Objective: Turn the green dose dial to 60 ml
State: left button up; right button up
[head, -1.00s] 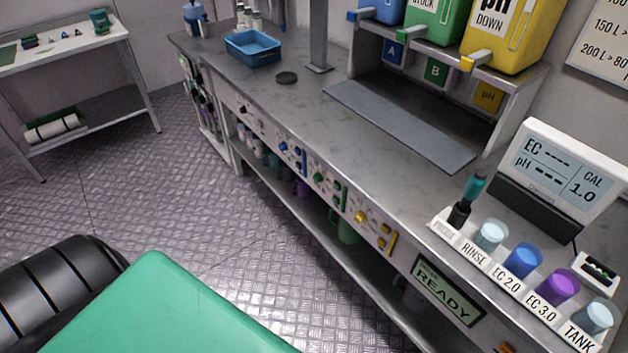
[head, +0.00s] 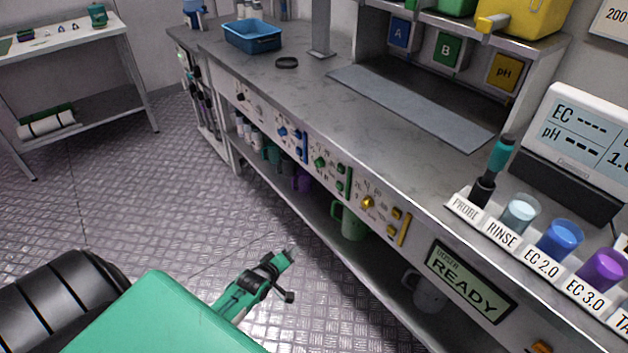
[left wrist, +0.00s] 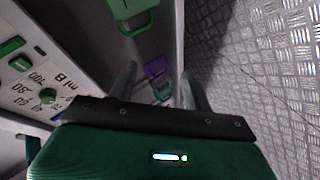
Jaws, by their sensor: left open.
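The green dose dial (head: 320,162) is on the bench's front panel, between the blue and yellow control groups. It also shows at the left of the left wrist view (left wrist: 48,96), upside down, with "ml B" and a number scale around it; I cannot tell its pointer's setting. My left gripper (head: 287,275) is in front of the bench, over the floor and apart from the dial. In the left wrist view its two fingers (left wrist: 158,92) are spread and empty, with the dial off to their left. My right gripper is not in view.
Green buttons (head: 343,184) sit beside the dial. A yellow dial (head: 367,203) and a READY display (head: 468,281) are further right, a blue dial (head: 283,132) further left. Mugs, including a green one (head: 350,221), stand on the lower shelf. The floor before the bench is clear.

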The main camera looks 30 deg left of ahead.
pick_arm(q)
jog(key=w+a+r+n+t+b, duration=0.2)
jog(key=w+r+n+t+b, duration=0.15)
jog(key=r, duration=0.45)
jog(key=n+t+b, duration=0.2)
send_near(317, 165)
jog(key=w, duration=0.4)
jog(key=w+b, duration=0.1)
jog(key=w, duration=0.2)
jog(key=shift+a+f, duration=0.15)
jog(key=shift+a, duration=0.15)
jog(key=shift+w, duration=0.7)
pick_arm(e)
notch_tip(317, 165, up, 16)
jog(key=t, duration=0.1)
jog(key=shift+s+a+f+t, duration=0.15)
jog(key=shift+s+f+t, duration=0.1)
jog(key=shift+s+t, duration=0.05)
pick_arm(q)
jog(key=c, duration=1)
